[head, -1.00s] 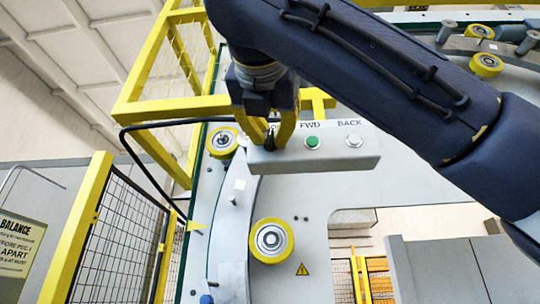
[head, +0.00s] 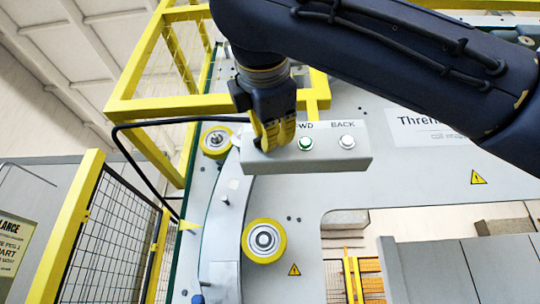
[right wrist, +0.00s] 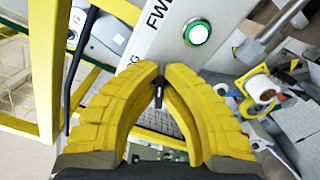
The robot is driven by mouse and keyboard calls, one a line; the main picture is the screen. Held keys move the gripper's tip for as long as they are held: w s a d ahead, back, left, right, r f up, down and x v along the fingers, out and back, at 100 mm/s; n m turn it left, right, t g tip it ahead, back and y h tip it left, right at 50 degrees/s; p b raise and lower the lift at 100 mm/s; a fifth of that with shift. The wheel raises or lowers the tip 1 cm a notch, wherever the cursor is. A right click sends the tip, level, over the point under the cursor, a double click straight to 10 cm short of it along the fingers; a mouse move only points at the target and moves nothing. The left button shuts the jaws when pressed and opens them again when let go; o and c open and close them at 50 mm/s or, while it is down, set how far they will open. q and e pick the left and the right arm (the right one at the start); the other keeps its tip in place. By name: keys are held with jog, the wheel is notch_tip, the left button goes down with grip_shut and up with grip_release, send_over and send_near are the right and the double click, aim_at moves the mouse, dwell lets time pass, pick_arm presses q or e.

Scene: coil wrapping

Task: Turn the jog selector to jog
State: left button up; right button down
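The control box (head: 310,155) is a pale grey bar on the machine frame. It has a green FWD button (head: 305,143) and a white BACK button (head: 347,141). My right gripper (head: 278,143) has yellow fingers and is at the left end of the box, covering the jog selector in the head view. In the right wrist view its fingertips (right wrist: 160,76) are nearly together, with a small dark piece of the jog selector (right wrist: 158,92) between them. Which way the selector points is hidden. The green button (right wrist: 197,33) is just beyond the fingers. My left gripper is not in view.
Yellow rollers (head: 264,240) are on the machine's pale plate below the box. A yellow guard frame (head: 150,105) and a mesh fence (head: 112,240) stand to the left. A black cable (head: 130,150) loops left of the box.

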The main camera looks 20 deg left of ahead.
jog(key=shift+w+f+m, duration=0.1)
jog(key=shift+f+m, duration=0.1)
jog(key=shift+m, duration=0.95)
jog(key=shift+f+m, duration=0.15)
jog(key=shift+m, duration=1)
jog(key=c, duration=1.5)
grip_release()
jog(key=shift+w+a, duration=0.1)
jog(key=shift+c, duration=0.2)
jog(key=s+d, duration=0.2)
jog(key=s, duration=1)
jog(key=shift+d, duration=0.3)
